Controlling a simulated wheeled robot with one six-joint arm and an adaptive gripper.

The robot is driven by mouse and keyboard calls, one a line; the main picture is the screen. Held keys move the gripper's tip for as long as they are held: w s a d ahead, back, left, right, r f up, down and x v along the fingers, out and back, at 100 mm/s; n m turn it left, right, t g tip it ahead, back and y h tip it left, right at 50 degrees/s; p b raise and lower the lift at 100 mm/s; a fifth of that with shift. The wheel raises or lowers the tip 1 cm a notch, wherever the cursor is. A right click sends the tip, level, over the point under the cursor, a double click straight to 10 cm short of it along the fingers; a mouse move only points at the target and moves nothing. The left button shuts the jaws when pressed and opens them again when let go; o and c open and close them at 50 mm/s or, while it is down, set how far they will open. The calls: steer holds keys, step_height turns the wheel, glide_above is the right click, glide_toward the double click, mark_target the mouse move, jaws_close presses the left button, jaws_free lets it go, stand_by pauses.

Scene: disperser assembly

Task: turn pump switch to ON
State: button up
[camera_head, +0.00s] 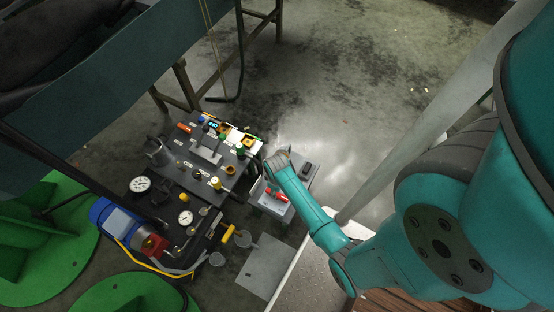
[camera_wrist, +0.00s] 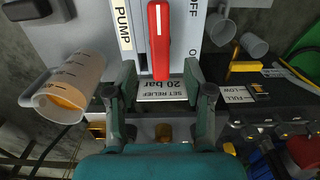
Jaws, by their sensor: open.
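The pump switch is a red lever (camera_wrist: 158,40) on a grey-white panel (camera_wrist: 85,25), between a PUMP label (camera_wrist: 123,22) and lettering that reads as OFF, partly cut off by the frame. The lever points down toward me in the wrist view. My gripper (camera_wrist: 160,70) is open, with one finger on each side of the lever's near end and visible gaps. I cannot tell the depth between fingertips and lever. In the head view the red lever (camera_head: 277,196) shows on the small panel, just below my gripper end (camera_head: 277,162).
A "SET RELIEF 20 bar" plate (camera_wrist: 165,90) lies below the lever. A beaker of orange liquid (camera_wrist: 70,97) is at the left, and empty cups (camera_wrist: 220,27) are at the right. The crowded equipment bench (camera_head: 180,175) lies left of the panel.

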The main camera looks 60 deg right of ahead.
steer(key=shift+f, duration=3.05)
steer(key=shift+c, duration=0.2)
jaws_close()
